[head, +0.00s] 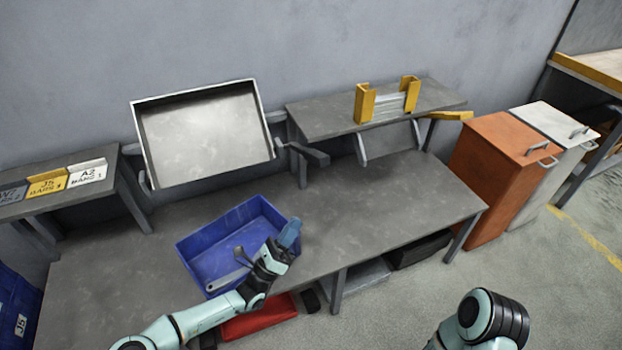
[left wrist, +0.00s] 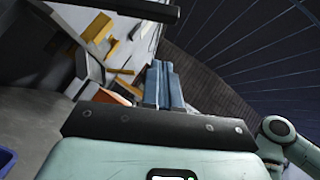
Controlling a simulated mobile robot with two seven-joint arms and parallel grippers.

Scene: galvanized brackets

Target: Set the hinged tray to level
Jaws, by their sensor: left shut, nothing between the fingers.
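The hinged tray (head: 205,137) is a shallow grey metal tray with a raised pale rim. It stands steeply tilted behind the workbench, near the wall, its inside facing me, and it looks empty. Dark arms or brackets show at its sides. My left gripper (head: 289,234) is shut and empty, in front of and below the tray, by the right side of a blue bin in the picture. Its blue fingers also show pressed together in the left wrist view (left wrist: 164,86). My right arm shows at the lower right of the head view, but its gripper is out of frame.
The blue bin (head: 196,243) on the workbench (head: 365,215) holds a grey metal piece (head: 228,280). A raised shelf (head: 310,118) at right carries yellow brackets (head: 365,104). An orange cabinet (head: 489,190) stands at right. The bench's right part is clear.

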